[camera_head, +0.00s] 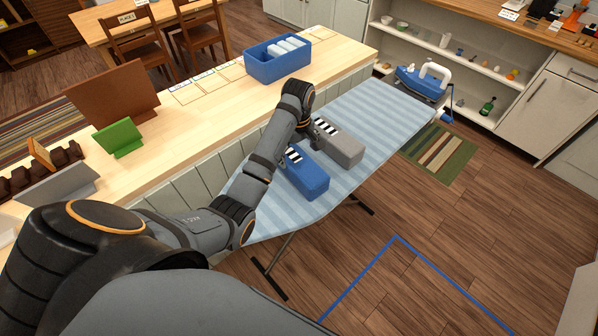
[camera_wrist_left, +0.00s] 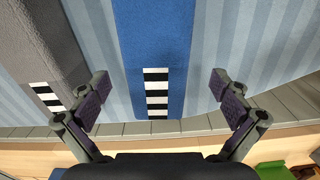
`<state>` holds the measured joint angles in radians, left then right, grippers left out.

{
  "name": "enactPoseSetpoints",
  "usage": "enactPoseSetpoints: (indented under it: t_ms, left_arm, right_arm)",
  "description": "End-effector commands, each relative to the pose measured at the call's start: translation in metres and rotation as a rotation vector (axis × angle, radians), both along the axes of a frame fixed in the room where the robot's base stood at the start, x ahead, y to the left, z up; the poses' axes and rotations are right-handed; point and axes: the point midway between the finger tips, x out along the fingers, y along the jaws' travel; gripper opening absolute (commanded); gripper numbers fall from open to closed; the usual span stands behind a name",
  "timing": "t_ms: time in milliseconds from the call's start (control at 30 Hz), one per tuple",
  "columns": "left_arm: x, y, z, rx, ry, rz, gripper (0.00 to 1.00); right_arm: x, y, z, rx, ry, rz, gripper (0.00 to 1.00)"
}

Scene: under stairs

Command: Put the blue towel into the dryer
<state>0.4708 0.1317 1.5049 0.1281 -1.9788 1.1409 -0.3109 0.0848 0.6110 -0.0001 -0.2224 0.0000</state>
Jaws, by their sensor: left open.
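The blue towel (camera_head: 310,182) is a folded block with a black-and-white striped tag. It lies on the striped ironing board (camera_head: 372,105), beside a grey towel (camera_head: 345,150) with a similar tag. My left gripper (camera_wrist_left: 161,88) is open, its two fingers spread to either side of the blue towel (camera_wrist_left: 155,40) in the left wrist view, with no contact visible. The grey towel (camera_wrist_left: 35,45) shows at the left of that view. In the head view my left arm hides most of the gripper and part of the board. No dryer shows. My right gripper is out of view.
A wooden counter (camera_head: 215,110) runs along the board's left side. It holds a blue bin (camera_head: 262,70) with white rolls. A blue-and-white iron (camera_head: 422,80) stands at the board's far end. Wooden floor with blue tape (camera_head: 398,238) is clear at right.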

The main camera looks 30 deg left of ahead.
Motion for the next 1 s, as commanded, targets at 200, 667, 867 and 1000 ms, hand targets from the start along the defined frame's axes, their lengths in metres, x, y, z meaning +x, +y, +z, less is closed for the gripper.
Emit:
enactPoseSetpoints:
  t_ms: [200, 667, 867, 1000]
  left_arm:
    - [0.000, 0.000, -0.012, 0.000, 0.000, -0.001, 1.00]
    - [0.003, -0.001, -0.061, 0.000, -0.002, -0.002, 1.00]
    - [0.003, -0.001, -0.061, 0.000, -0.002, -0.002, 0.85]
    - [0.003, -0.001, -0.061, 0.000, -0.002, -0.002, 0.66]
  right_arm:
    - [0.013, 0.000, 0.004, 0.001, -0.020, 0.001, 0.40]
    - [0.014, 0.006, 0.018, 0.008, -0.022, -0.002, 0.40]
    - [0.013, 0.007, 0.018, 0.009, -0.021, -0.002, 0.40]
    - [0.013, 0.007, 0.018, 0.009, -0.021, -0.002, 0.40]
